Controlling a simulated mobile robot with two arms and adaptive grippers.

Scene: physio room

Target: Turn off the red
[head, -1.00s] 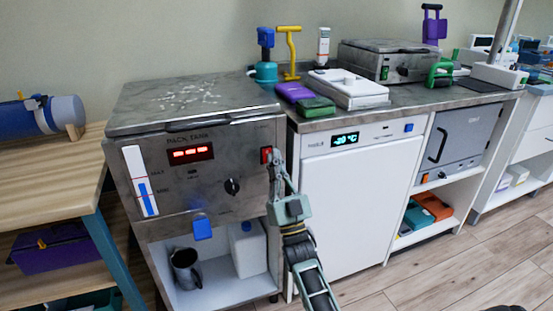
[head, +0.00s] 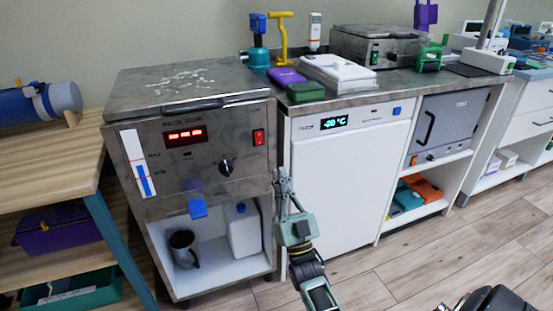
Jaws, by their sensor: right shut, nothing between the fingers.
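The red switch (head: 258,137) is on the right side of the front panel of the steel pack tank (head: 190,150). It is fully visible, and I cannot tell its on or off position. The tank's red display (head: 186,136) is lit, with a black knob (head: 226,167) below it. My right gripper (head: 281,175) points up, shut and empty, below and to the right of the switch and apart from it. My left gripper is not in view.
A white cooler (head: 345,195) with a lit display stands right of the tank. A blue tap (head: 198,208) juts from the tank's lower front. A wooden shelf unit (head: 60,160) stands at the left.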

